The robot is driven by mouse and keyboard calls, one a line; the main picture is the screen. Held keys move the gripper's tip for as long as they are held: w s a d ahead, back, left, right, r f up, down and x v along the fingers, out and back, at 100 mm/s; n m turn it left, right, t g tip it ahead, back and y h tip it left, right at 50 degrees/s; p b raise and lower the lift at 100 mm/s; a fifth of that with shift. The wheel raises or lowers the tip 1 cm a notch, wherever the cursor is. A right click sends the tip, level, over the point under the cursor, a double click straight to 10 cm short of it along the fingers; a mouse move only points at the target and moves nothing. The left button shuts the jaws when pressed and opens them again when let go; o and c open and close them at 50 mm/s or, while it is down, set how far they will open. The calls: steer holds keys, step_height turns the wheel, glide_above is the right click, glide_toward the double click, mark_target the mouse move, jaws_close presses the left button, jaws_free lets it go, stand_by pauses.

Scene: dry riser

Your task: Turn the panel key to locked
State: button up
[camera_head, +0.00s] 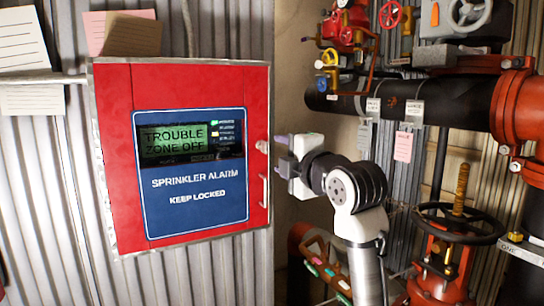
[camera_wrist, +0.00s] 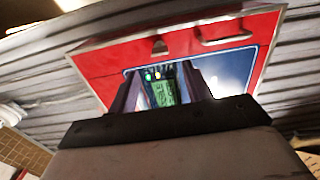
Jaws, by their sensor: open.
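The red sprinkler alarm panel (camera_head: 118,160) hangs on the corrugated wall in the head view, its display reading "TROUBLE ZONE OFF" above "KEEP LOCKED". A small pale key or lock fitting (camera_head: 262,146) sits at its right edge; its turn position is too small to read. My gripper (camera_head: 282,154) is just right of this fitting and appears apart from it. In the wrist view the red panel (camera_wrist: 98,72) is rotated, with a small lock fitting (camera_wrist: 160,45) near its upper edge. My gripper (camera_wrist: 160,90) is open and empty there, with the green display showing between its fingers.
A panel handle (camera_head: 264,190) is below the lock fitting. Red pipework with a black handwheel (camera_head: 459,224) and a dark horizontal pipe (camera_head: 345,103) stand right of and behind my arm. Paper notes (camera_head: 132,36) are above the panel.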

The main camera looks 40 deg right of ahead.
steer(key=v, duration=0.5)
steer(key=shift+s+a+b, duration=0.1)
steer(key=shift+s+b, duration=0.25)
steer(key=shift+s, duration=0.05)
steer(key=shift+w, duration=0.1)
